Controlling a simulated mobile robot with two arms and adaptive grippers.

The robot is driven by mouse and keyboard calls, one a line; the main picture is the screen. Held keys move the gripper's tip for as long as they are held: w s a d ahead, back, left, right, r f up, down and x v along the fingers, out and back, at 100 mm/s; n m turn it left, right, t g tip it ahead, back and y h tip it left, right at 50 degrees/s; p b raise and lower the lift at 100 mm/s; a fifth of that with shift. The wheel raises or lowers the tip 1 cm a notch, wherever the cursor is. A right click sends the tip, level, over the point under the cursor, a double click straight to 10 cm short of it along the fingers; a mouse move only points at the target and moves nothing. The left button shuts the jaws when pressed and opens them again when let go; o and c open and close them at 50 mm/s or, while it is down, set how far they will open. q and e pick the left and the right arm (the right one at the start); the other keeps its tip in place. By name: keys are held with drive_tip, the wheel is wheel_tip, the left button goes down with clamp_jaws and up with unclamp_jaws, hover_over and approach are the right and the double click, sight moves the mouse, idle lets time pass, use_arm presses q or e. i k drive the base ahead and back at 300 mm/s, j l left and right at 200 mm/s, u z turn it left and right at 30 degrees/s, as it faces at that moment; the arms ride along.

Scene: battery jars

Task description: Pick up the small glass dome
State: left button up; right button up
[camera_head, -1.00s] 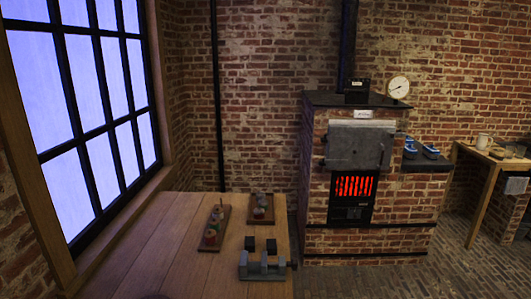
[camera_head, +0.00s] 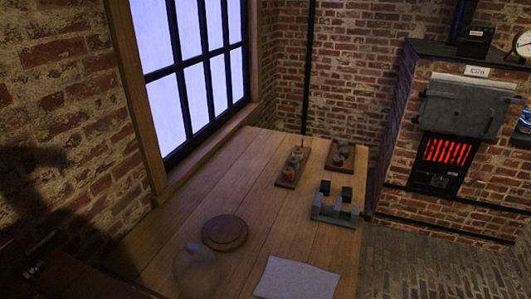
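What looks like the small glass dome (camera_head: 198,268) stands on the near part of the wooden table, low in the head view. It is clear and faint, with a small knob on top. A round brown wooden base (camera_head: 225,232) lies just behind it, slightly to the right. Whether the two touch is hard to tell. Neither of my grippers can be made out in the view.
The wooden table (camera_head: 240,180) runs along the window. A white sheet (camera_head: 296,279) lies at its front. A grey vise-like block (camera_head: 335,207) and two trays, one left (camera_head: 289,172) and one right (camera_head: 340,160), stand farther back. A brick furnace (camera_head: 455,150) glows at the right.

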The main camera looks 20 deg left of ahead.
sight(197, 273)
drive_tip(key=u, duration=1.2)
